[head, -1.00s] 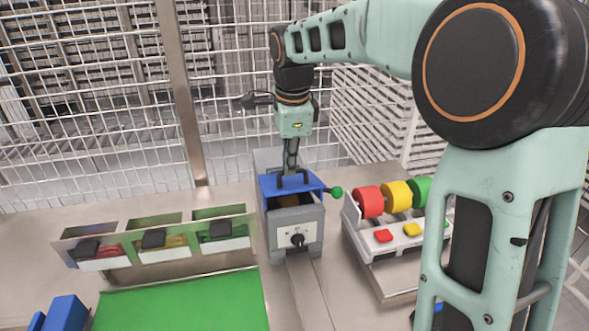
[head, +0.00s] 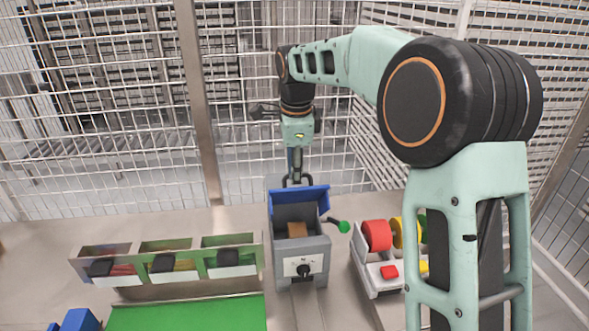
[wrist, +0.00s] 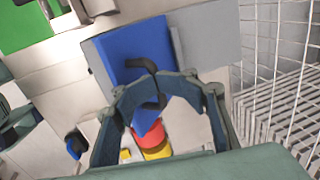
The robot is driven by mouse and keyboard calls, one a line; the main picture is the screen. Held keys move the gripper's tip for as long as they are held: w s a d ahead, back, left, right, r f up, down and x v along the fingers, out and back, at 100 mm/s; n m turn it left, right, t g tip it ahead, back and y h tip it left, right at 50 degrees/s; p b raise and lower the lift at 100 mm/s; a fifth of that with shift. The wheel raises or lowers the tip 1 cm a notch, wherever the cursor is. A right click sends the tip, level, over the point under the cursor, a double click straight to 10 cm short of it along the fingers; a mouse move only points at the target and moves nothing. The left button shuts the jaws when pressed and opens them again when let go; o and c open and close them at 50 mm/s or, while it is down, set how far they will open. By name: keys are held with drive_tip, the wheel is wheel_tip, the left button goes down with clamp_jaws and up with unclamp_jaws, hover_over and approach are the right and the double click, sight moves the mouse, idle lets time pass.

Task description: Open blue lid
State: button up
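The blue lid (head: 300,203) stands steeply tilted up at the back of a grey box (head: 305,250), and the box is open at the top. A brown block (head: 297,230) shows inside. My gripper (head: 298,181) is behind the lid's upper edge, and the lid partly hides its fingers. In the wrist view the blue lid (wrist: 128,48) lies beyond my gripper (wrist: 155,82).
A green knob on a lever (head: 343,226) sticks out right of the box. Red (head: 376,235) and yellow rollers stand further right. Open bins (head: 165,262) and a green mat (head: 188,315) are at the left. A wire fence (head: 110,110) rises behind.

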idle(0.3)
drive_tip(key=shift+w+r+p, duration=0.15)
drive_tip(key=shift+r+p, duration=0.1)
drive_tip(key=shift+p, duration=0.15)
drive_tip(key=w+a+r+p, duration=0.1)
drive_tip(key=w+r, duration=0.6)
drive_tip(key=r, duration=0.2)
drive_tip(key=shift+w+a+p, duration=0.3)
drive_tip(key=shift+a, duration=0.05)
idle(0.3)
drive_tip(key=shift+r, duration=0.1)
idle(0.3)
